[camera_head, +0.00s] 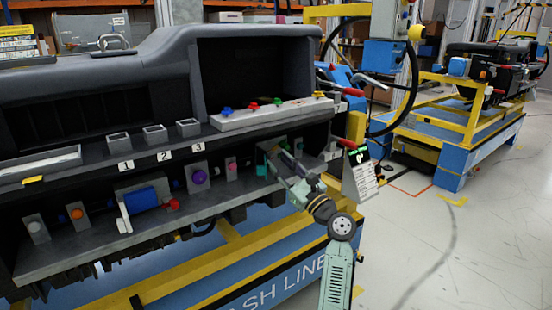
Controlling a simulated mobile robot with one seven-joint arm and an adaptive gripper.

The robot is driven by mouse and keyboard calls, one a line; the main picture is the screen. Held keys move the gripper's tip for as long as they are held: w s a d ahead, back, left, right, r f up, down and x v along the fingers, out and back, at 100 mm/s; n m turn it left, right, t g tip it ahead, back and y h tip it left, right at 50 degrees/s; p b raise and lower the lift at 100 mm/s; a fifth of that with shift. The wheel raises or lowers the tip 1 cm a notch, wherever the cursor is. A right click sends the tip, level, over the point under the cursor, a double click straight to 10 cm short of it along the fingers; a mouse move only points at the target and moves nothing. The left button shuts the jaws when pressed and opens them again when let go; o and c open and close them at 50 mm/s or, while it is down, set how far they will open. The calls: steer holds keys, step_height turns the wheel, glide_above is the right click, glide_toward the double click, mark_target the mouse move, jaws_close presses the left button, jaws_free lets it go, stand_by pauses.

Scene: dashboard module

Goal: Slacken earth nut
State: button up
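My gripper (275,157) reaches in from the lower right to the right end of the lower shelf (130,245) of the dashboard module. Its fingers point up and left, at a small green part (262,170) on a bracket there. The fingertips overlap that part, so I cannot tell whether they touch it or how far they are closed. No part is clearly marked as the earth nut. Along the same shelf are an orange knob (77,213), a red knob (173,204), a purple knob (200,177) and a pink knob (233,167).
A blue cylinder (143,199) sits on the lower shelf. Above are sockets numbered 1, 2 and 3 and a pale rail (262,114) with coloured knobs. A sign with a green display (360,174) stands right of my gripper. The floor at right is open.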

mark_target(271, 156)
steer(key=shift+x, duration=1.25)
steer(key=shift+c, duration=0.4)
jaws_close()
